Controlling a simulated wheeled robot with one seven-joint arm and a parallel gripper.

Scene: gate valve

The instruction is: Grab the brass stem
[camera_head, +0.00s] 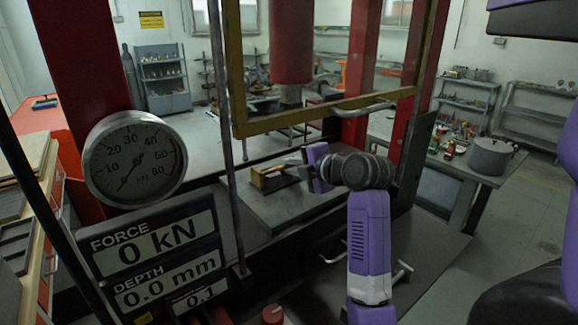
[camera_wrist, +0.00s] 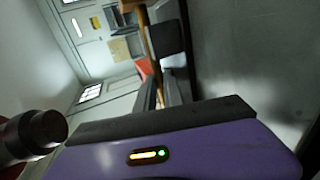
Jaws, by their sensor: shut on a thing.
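The brass-coloured stem (camera_head: 266,171) shows as a small yellowish piece with a dark part beside it, low over the grey press bed (camera_head: 312,217). My gripper (camera_head: 290,166) reaches in from the right with its fingers pointing left at this piece, and is shut on it. The grip itself is too small to see clearly in the head view. In the wrist view my two dark fingers (camera_wrist: 163,88) are close together. What lies between their tips is not clear there.
A yellow guard frame (camera_head: 330,116) and the red press ram (camera_head: 291,45) are above and behind my gripper. A round gauge (camera_head: 134,158) and a display (camera_head: 155,255) reading 0 kN and 0.0 mm stand at left. Red posts flank the bed. A side bench (camera_head: 455,165) is at right.

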